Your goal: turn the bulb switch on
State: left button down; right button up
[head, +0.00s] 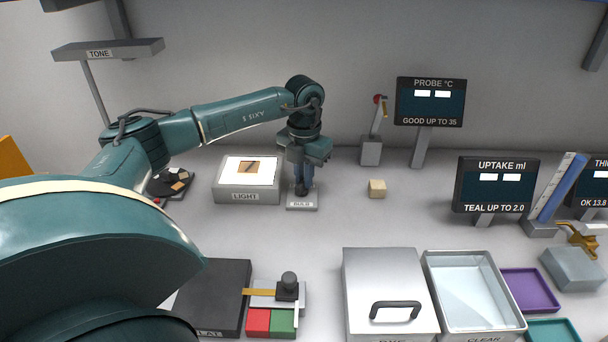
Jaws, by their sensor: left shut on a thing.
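The bulb switch (301,206) is a small grey base marked "BULB" on the table, with a dark upright part on it. My left gripper (303,184) points straight down over it, with its fingers shut around the dark upright part. The fingers hide most of that part, so its position cannot be told. Just left of the switch is the light box (240,196) marked "LIGHT", with a bright white top and a small brown piece on it. My right gripper is not in view.
A small tan block (377,188) lies right of the switch. Behind stand a probe display (430,101) and a small red-topped lever stand (371,151). In front are a lidded metal box (385,275) and a clear tray (428,285). The table before the switch is clear.

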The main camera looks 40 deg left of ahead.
pick_arm(q)
jog(key=c, duration=1.5)
grip_release()
jog(key=shift+r, duration=0.1)
notch_tip(320, 180, up, 13)
jog(key=shift+r, duration=0.1)
